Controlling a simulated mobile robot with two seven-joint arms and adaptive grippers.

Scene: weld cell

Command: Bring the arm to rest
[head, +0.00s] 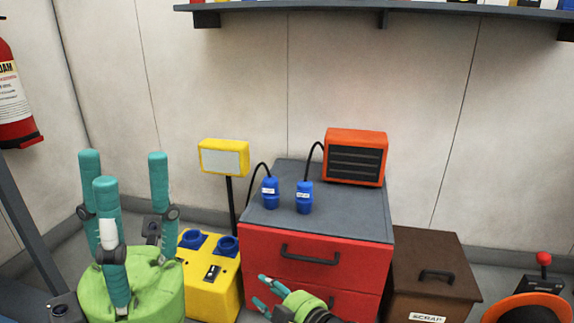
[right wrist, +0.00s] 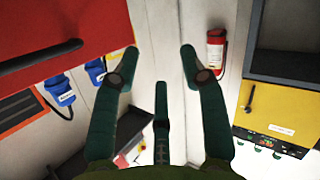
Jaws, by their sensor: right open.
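My left gripper (head: 122,195) stands at the lower left of the head view, its teal fingers pointing up and spread apart, with nothing between them. My right gripper (head: 270,293) is low in the middle of the head view, in front of the red drawer cabinet (head: 265,255). Its fingers point left. In the right wrist view the right gripper (right wrist: 158,62) has its fingers spread wide, with nothing held between them.
On the cabinet's grey top are two blue plugs (head: 304,198) with black cables and an orange heater-like box (head: 355,157). Beside it stand a yellow socket box (head: 212,285), a yellow-framed lamp (head: 224,157) and a brown scrap box (head: 435,275). A fire extinguisher (head: 14,100) hangs left.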

